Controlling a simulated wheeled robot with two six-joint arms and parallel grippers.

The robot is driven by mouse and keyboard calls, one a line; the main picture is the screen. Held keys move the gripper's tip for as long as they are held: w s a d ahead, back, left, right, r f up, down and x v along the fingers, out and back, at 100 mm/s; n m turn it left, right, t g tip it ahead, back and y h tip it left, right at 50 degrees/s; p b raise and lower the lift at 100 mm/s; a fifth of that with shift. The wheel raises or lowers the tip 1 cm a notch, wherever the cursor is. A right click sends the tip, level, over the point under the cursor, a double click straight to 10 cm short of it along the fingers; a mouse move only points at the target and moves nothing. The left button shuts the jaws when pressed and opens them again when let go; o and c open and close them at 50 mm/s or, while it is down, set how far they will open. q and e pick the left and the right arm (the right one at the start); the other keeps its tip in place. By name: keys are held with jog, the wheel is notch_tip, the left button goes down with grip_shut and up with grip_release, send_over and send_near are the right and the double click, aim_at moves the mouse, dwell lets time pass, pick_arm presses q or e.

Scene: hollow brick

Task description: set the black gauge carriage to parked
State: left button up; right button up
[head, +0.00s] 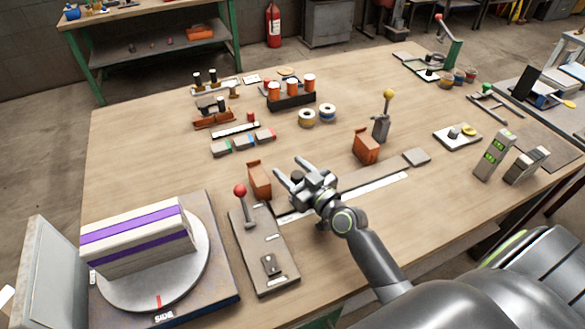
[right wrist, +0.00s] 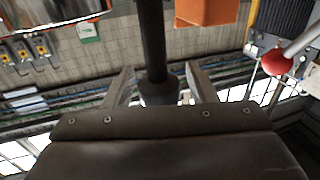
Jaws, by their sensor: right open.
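My right gripper (head: 287,173) is open over the left half of a long flat rail with a pale scale strip (head: 375,188). A dark round piece (head: 297,177) shows by its fingers and looks like part of the black gauge carriage, mostly hidden by the gripper. In the right wrist view, a black post (right wrist: 151,40) with a round collar stands between the two spread fingers (right wrist: 158,85). Gaps show on both sides, so the fingers are not closed on it. My left gripper is not in view.
Orange blocks (head: 260,181) (head: 366,146) stand behind the rail. A red-knobbed lever (head: 241,191) on a grey plate is left of the gripper. A yellow-knobbed lever (head: 381,127) stands behind. A turntable (head: 150,293) bears a purple-striped block. A grey block (head: 417,157) lies right.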

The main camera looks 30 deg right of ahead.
jog(key=shift+c, duration=0.4)
grip_shut()
jog(key=shift+w+a+b, duration=0.15)
jog(key=shift+a+b, duration=0.5)
jog(key=shift+a, duration=1.8)
jog(key=shift+d, duration=0.1)
jog(key=shift+c, duration=1.9)
grip_release()
jog(key=o, duration=0.5)
jog(key=shift+a, duration=0.3)
jog(key=shift+c, duration=0.2)
jog(key=shift+d, duration=0.1)
